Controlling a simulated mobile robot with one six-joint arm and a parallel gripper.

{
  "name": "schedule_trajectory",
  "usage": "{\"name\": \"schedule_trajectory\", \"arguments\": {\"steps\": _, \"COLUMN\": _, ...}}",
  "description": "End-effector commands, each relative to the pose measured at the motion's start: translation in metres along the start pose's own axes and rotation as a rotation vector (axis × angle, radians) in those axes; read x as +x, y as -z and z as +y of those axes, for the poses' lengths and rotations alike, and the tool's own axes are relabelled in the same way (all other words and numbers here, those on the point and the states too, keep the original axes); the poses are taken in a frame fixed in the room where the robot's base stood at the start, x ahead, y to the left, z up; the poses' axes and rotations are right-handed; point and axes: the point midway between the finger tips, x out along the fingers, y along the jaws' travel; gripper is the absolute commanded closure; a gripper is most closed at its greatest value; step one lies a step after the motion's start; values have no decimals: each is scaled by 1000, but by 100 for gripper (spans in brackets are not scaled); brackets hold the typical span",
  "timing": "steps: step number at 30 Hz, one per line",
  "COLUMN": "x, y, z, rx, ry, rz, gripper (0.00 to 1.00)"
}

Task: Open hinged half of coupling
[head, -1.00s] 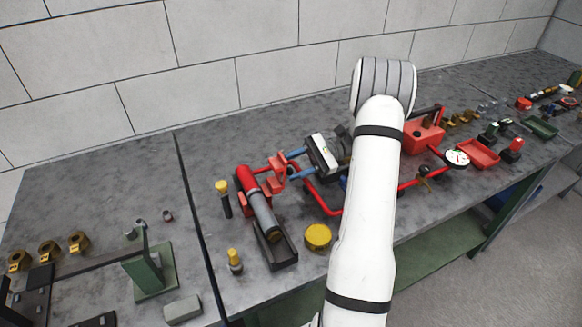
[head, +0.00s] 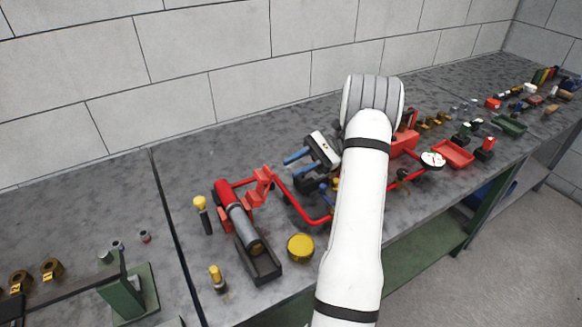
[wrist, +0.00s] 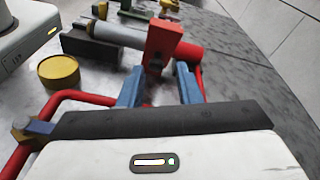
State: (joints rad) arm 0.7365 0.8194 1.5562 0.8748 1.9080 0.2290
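A red blocky piece (head: 262,184), which looks like part of the coupling, stands at the end of the red pipe beside the grey and red cylinder (head: 240,218). In the wrist view the red piece (wrist: 163,38) stands upright across the cylinder, just beyond my fingertips. I cannot tell which part is the hinged half or how far it is swung. My gripper (head: 290,170) has blue fingers pointing left at the red piece, apart from it in the head view. In the wrist view my gripper (wrist: 158,72) is open, with a clear gap between the fingers.
A black tray (head: 262,262) holds the cylinder's near end. A yellow round cap (head: 300,248) sits to its right. Yellow-topped pieces (head: 201,207) stand to the left. Red pipework (head: 315,218) runs under my gripper. A white gauge (head: 432,160) and red tray (head: 454,153) are further right.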

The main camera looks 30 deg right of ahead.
Motion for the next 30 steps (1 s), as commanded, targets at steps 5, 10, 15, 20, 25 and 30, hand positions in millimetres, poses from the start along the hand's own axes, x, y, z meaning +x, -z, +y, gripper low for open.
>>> {"name": "schedule_trajectory", "arguments": {"steps": 5, "x": -11, "y": -42, "z": -10, "rx": 178, "ry": -107, "rz": 346, "gripper": 84}}
{"name": "schedule_trajectory", "arguments": {"steps": 10, "x": -34, "y": -59, "z": -13, "rx": 297, "ry": -131, "rz": 651, "gripper": 98}}
{"name": "schedule_trajectory", "arguments": {"steps": 15, "x": -40, "y": -58, "z": -12, "rx": 331, "ry": -126, "rz": 756, "gripper": 100}}
{"name": "schedule_trajectory", "arguments": {"steps": 20, "x": -25, "y": -44, "z": -6, "rx": 333, "ry": -127, "rz": 753, "gripper": 100}}
{"name": "schedule_trajectory", "arguments": {"steps": 25, "x": 2, "y": -21, "z": 2, "rx": 333, "ry": -128, "rz": 750, "gripper": 100}}
{"name": "schedule_trajectory", "arguments": {"steps": 30, "x": 28, "y": 2, "z": 10, "rx": 333, "ry": -128, "rz": 750, "gripper": 100}}
